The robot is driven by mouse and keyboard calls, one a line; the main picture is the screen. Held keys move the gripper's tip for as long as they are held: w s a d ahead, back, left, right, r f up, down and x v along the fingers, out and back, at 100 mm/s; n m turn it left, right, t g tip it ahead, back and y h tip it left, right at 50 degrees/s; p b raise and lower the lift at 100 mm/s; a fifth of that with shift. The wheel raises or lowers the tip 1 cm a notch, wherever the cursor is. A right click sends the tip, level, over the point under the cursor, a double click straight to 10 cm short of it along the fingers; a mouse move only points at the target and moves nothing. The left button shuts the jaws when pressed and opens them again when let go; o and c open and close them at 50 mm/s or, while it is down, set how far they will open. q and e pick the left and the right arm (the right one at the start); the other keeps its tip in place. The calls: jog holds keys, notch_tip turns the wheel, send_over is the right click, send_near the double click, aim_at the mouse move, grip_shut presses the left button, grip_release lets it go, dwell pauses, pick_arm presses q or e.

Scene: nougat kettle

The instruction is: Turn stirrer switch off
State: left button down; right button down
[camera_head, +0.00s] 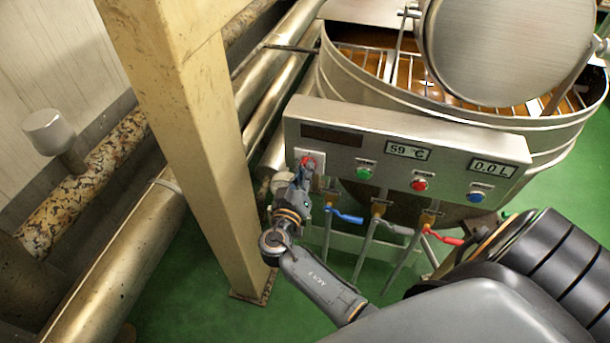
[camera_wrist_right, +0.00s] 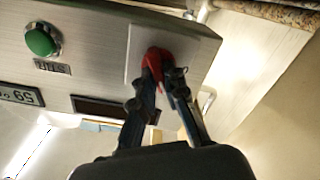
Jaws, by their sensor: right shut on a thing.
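The stirrer switch is a red knob (camera_head: 308,161) on a pale square plate (camera_head: 318,158) at the left end of the steel control panel (camera_head: 340,117). In the right wrist view the red knob (camera_wrist_right: 155,62) sits between my fingertips, in front of its pale plate (camera_wrist_right: 185,55). My right gripper (camera_head: 302,173) reaches the knob from below and is shut on it. Its fingers (camera_wrist_right: 160,75) hide part of the knob, so its exact turn angle is hard to tell. My left gripper is not in view.
The panel also has green (camera_head: 364,173), red (camera_head: 419,184) and blue (camera_head: 476,196) buttons. Blue (camera_head: 345,216) and red (camera_head: 442,237) valve handles sit below it. The kettle (camera_head: 340,75) stands behind. A yellowish post (camera_head: 185,120) rises close on the left, with pipes beyond.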

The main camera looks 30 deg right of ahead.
jog(key=n, duration=0.8)
jog(key=n+b, duration=0.1)
jog(key=n, duration=0.3)
jog(key=shift+a+f, duration=0.1)
jog(key=shift+f, duration=0.25)
jog(key=c, duration=1.4)
grip_release()
jog(key=v, duration=1.2)
